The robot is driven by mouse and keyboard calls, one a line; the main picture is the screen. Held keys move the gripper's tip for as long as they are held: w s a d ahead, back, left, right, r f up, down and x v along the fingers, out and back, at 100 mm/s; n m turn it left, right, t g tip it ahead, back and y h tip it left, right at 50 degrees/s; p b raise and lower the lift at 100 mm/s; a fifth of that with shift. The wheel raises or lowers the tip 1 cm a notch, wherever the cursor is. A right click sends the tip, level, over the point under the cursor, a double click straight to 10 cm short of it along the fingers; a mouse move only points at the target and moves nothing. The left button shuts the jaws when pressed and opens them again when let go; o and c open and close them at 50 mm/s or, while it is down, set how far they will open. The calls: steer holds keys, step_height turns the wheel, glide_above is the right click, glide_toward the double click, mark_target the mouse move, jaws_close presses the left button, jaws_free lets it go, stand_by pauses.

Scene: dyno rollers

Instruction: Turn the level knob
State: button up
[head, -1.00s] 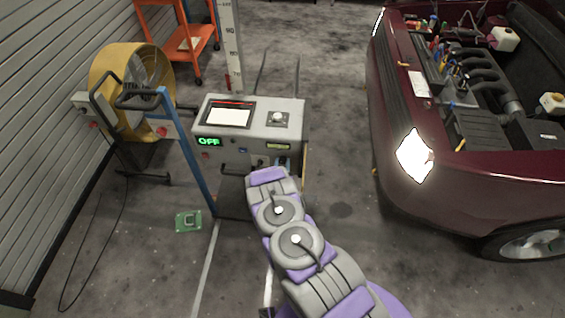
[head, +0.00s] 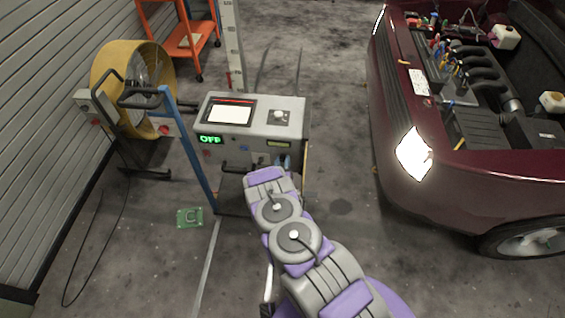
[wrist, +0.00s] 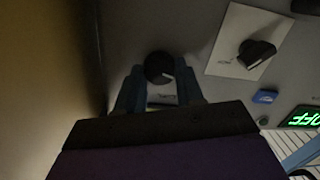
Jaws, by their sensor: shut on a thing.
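The grey control box (head: 232,137) stands at the centre of the head view. In the wrist view a round dark knob (wrist: 159,67) with a pale mark sits on the box's panel. My gripper (wrist: 160,76) has its two blue fingers on either side of this knob and is shut on it. In the head view my gripper (head: 286,161) is at the box's lower right front, and my arm hides part of that face. A second dark knob (wrist: 257,53) sits on a white plate beside it, clear of my fingers. The knob labels are too small to read.
A green OFF display (head: 209,140) glows on the box's front. A blue button (wrist: 265,97) lies near the second knob. A yellow fan (head: 128,85) stands to the left. A dark red car (head: 470,190) with its engine bay open fills the right.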

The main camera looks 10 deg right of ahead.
steer(key=shift+a, duration=0.1)
steer(key=o, duration=1)
steer(key=p+v, duration=0.1)
steer(key=v, duration=1.6)
steer(key=shift+s+a+p, duration=0.1)
steer(key=shift+s+p, duration=0.1)
steer(key=shift+p, duration=0.2)
steer(key=shift+w, duration=0.1)
